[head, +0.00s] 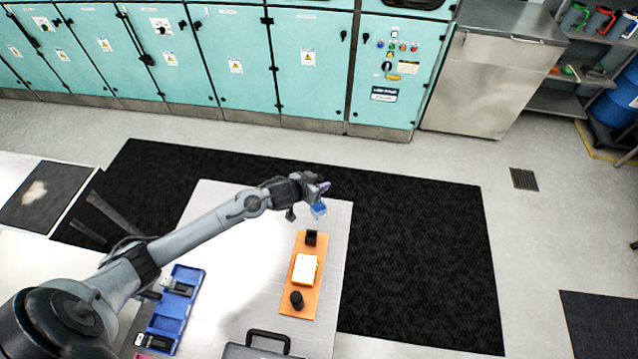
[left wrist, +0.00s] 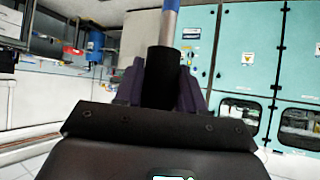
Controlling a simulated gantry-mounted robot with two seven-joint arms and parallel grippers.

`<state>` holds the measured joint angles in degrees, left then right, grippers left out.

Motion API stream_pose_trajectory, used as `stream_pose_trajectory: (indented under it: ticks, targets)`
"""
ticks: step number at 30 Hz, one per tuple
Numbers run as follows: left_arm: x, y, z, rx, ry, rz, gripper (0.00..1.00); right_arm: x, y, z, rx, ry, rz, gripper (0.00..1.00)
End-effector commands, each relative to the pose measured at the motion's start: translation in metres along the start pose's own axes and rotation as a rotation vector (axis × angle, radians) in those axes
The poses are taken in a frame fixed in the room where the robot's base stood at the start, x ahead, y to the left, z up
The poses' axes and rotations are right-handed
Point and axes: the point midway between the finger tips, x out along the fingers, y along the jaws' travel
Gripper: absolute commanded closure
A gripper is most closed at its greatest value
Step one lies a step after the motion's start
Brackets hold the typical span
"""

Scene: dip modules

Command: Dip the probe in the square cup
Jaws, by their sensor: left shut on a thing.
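My left gripper (head: 322,192) is shut on the probe, above the table's far right corner. In the left wrist view, the probe has a black body (left wrist: 163,78) between the purple fingers (left wrist: 160,92) and a silver rod with blue at the top edge. In the head view, the probe's blue part (head: 319,210) hangs just below the fingers. A black, square-looking cup (head: 311,238) stands at the far end of an orange board (head: 285,298). The probe is above and beyond this cup, apart from it. My right gripper is not in view.
A white block (head: 305,268) and a round black cup (head: 296,300) stand on the same board. A blue tray (head: 186,290) with dark modules lies left of it on the white table (head: 232,270). A dark case (head: 250,350) stands at the front edge.

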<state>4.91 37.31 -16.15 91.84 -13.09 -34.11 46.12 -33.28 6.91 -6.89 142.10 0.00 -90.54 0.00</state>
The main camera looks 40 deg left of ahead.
Motion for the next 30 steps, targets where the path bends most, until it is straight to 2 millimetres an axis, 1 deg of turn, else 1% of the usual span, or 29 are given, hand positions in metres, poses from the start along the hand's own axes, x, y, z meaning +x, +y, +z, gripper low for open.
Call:
stream_pose_trajectory:
  ticks: [1,15,30]
  targets:
    - [0.004,0.000,0.005,0.001,0.000,0.000,0.91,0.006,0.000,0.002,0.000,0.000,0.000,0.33]
    - [0.024,0.001,0.031,0.001,0.000,0.000,0.91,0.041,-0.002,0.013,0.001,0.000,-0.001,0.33]
    - [0.046,0.001,0.060,-0.001,-0.001,0.001,0.91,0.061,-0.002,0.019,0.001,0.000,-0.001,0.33]
